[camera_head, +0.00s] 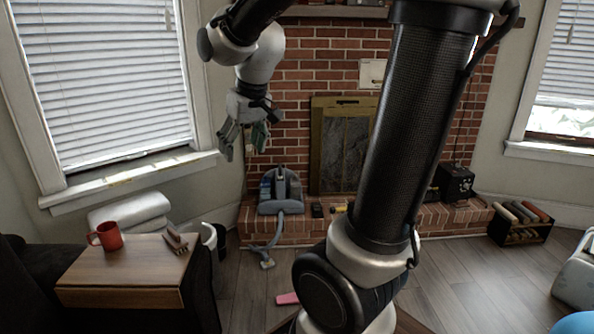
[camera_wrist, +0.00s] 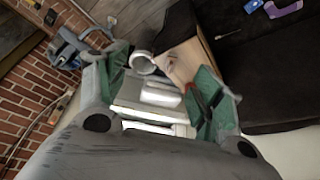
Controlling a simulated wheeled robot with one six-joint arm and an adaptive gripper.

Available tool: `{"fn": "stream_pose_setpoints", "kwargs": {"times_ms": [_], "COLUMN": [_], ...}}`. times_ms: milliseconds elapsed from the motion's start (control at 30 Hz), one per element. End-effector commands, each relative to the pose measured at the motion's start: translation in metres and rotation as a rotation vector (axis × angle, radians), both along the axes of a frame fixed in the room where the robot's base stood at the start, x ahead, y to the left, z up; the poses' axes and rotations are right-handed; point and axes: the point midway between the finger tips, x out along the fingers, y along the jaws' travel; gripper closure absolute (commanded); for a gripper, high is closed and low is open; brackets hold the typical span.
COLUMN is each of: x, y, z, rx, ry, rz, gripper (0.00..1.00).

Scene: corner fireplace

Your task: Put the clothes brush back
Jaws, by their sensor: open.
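A small brown object (camera_head: 176,242), which looks like the clothes brush, lies on the wooden side table (camera_head: 120,272) near its right back corner. In the wrist view a small reddish-brown shape (camera_wrist: 172,57) on the tabletop may be the same object. My gripper (camera_head: 243,146) hangs in the air with its fingers pointing down, in front of the brick wall, above and to the right of the table. It is open and empty. In the wrist view its green-padded fingers (camera_wrist: 160,78) are spread well apart.
A red mug (camera_head: 108,236) stands on the table left of the brown object. White rolls (camera_head: 130,212) lie behind it, a white-rimmed bin (camera_head: 211,240) beside it. A vacuum (camera_head: 281,190) sits on the hearth. A pink object (camera_head: 287,298) lies on the floor.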

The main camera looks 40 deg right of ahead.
Motion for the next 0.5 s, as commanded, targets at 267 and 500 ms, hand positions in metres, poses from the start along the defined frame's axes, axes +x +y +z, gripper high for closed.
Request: {"fn": "stream_pose_setpoints", "kwargs": {"times_ms": [267,500], "x": [-0.147,-0.18], "y": [-0.017,-0.019], "z": [0.0,-0.01], "rx": [0.005,0.007], "ry": [-0.001,0.004], "rz": [-0.032,-0.038], "gripper": [0.32,0.32]}}
